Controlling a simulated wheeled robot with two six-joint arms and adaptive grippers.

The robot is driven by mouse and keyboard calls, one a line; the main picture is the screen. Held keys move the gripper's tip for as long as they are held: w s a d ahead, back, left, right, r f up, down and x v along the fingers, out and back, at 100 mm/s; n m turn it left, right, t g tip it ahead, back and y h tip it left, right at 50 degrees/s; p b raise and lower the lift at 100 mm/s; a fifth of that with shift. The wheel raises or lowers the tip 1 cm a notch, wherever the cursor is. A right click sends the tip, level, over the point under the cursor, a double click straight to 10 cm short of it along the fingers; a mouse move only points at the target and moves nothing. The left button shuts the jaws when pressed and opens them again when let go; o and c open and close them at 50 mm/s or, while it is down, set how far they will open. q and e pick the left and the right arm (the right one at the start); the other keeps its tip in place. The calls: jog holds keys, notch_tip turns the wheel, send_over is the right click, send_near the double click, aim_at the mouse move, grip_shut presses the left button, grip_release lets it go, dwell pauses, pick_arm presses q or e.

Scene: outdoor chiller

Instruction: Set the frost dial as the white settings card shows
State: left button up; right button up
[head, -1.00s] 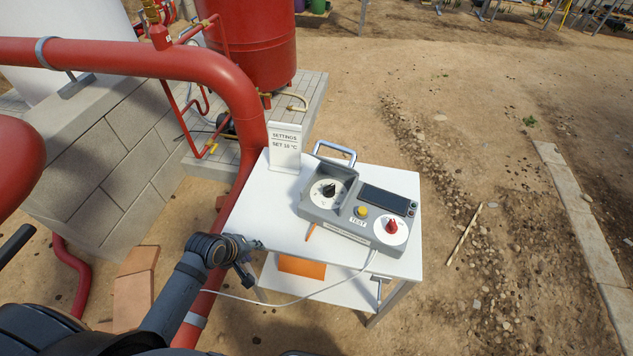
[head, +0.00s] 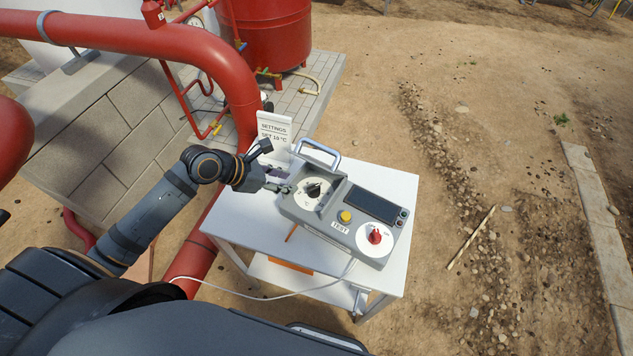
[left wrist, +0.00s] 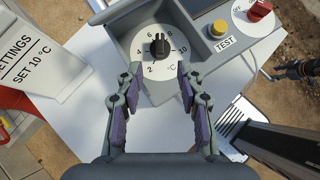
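The white settings card (head: 274,134) stands at the table's back left; in the left wrist view the card (left wrist: 32,55) reads "SET 10 °C". The frost dial (head: 316,188) is a white disc with a black knob, set in a grey control box (head: 336,230). In the left wrist view the dial (left wrist: 150,66) shows numbers from 2 to 10; the knob's exact setting is unclear. My left gripper (head: 276,170) is open and empty beside the box's left side. In its wrist view its fingers (left wrist: 157,74) are spread, with the knob ahead between them, untouched.
The box carries a yellow TEST button (head: 345,216), a dark display (head: 371,204), a red knob (head: 375,236) and a raised handle (head: 318,150). The white table (head: 395,180) is clear at its right. A dark part at the wrist view's right edge may be my right arm.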

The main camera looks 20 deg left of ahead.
aim_at(312, 188)
pick_arm(q)
jog(key=b+x, duration=0.1)
jog(key=x, duration=0.9)
jog(key=shift+s+f, duration=0.1)
jog(key=shift+f, duration=0.1)
pick_arm(e)
jog(key=shift+s+a+f, duration=0.45)
jog(key=shift+s+f, duration=0.05)
jog(key=shift+s, duration=0.15)
pick_arm(q)
grip_shut()
pick_arm(e)
jog(key=shift+s, duration=0.1)
